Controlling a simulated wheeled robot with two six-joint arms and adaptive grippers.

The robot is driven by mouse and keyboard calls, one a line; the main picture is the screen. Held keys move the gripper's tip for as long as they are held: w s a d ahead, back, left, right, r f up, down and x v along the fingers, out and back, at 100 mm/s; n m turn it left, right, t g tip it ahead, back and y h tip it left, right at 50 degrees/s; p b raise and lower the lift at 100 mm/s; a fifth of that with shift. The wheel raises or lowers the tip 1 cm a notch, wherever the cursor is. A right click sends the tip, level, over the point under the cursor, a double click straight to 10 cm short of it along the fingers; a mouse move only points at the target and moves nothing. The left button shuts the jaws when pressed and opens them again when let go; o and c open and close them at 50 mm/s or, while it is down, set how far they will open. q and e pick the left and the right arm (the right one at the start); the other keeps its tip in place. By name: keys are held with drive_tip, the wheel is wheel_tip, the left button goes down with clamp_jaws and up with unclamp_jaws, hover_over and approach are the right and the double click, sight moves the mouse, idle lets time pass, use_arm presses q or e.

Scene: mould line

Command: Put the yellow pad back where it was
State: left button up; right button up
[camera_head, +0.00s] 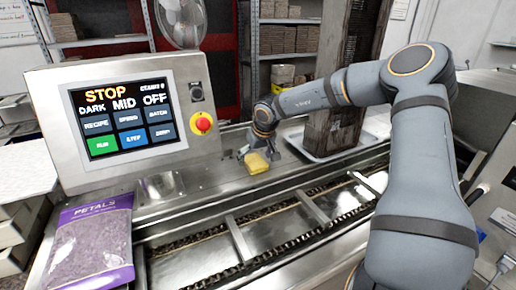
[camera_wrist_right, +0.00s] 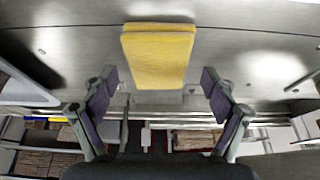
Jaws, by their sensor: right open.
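The yellow pad (camera_head: 257,163) lies on the steel ledge (camera_head: 215,190) behind the conveyor, right of the control panel. In the right wrist view the pad (camera_wrist_right: 158,55) shows as a thick, soft-edged block in line with the gap between the fingers. My right gripper (camera_head: 250,151) is right at the pad in the head view. In the right wrist view its purple-padded fingers (camera_wrist_right: 158,82) are spread wide, with a visible gap on each side of the pad. My left gripper is not in view.
A control panel (camera_head: 138,172) with a screen and a red stop knob (camera_head: 202,123) stands left. A metal cup (camera_head: 160,186) and a bag of petals (camera_head: 90,240) are near it. A tray (camera_head: 372,143) with a tall rack stands behind my right arm. The chain conveyor (camera_head: 270,243) runs in front.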

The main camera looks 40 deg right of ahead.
sight(257, 165)
drive_tip(key=v, duration=0.4)
drive_tip(key=shift+s+a+r+b, duration=0.1)
drive_tip(key=shift+r+b, duration=0.15)
drive_tip(key=shift+b, duration=0.15)
drive_tip(key=p+v, duration=0.6)
drive_tip(key=p, duration=0.5)
drive_tip(key=shift+s+r, duration=0.15)
drive_tip(key=shift+s, duration=0.1)
drive_tip(key=shift+w, duration=0.1)
